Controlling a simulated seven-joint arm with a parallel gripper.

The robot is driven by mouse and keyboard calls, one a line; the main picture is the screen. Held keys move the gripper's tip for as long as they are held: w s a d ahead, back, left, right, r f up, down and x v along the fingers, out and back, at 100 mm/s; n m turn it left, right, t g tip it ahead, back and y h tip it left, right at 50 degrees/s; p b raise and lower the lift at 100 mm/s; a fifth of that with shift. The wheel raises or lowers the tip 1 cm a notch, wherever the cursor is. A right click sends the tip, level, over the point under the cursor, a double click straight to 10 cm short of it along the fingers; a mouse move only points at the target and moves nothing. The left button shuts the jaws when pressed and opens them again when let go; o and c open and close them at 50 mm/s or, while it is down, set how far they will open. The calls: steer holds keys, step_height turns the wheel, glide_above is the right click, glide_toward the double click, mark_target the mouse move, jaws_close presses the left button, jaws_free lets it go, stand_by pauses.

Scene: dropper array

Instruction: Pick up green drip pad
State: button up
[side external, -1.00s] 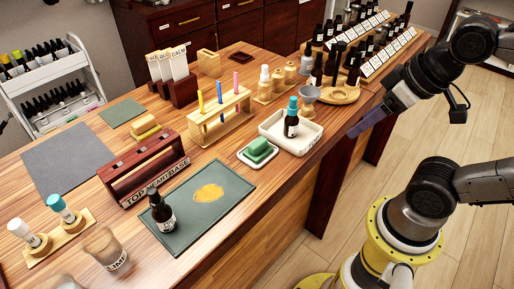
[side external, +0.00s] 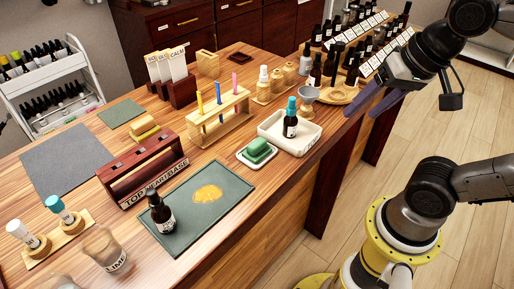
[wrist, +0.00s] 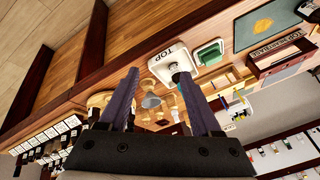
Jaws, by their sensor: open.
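The green drip pad (side external: 258,149) looks like a small green block on a white-rimmed square dish (side external: 245,160), near the table's front edge in the side view. It also shows in the wrist view (wrist: 209,52), right of the white tray. My gripper (side external: 369,115) is open and empty, off to the right of the pad and apart from it, near the table's right end. In the wrist view its two purple fingers (wrist: 157,75) are spread, and the right fingertip overlaps the dark bottle in the tray.
A white tray (side external: 313,139) with a teal-capped dark bottle (side external: 291,120) stands right beside the pad. A wooden rack (side external: 222,122) with colored droppers is behind it. A dark green mat (side external: 230,203) with an orange patch lies to the front left. A funnel (side external: 307,98) stands behind the tray.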

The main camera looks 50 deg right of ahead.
steer(key=w+a+r+m+g, duration=0.25)
steer(key=w+r+m, duration=0.25)
steer(key=w+m, duration=0.25)
steer(key=m+g, duration=0.3)
steer(key=m, duration=0.1)
glide_above(257, 142)
step_height(257, 142, down, 3)
steer(key=shift+n, duration=0.25)
step_height(257, 142, down, 8)
steer(key=shift+s+a+f, duration=0.1)
steer(key=shift+s+f, duration=0.05)
steer(key=shift+f, duration=3)
steer(key=shift+c, duration=0.2)
jaws_close()
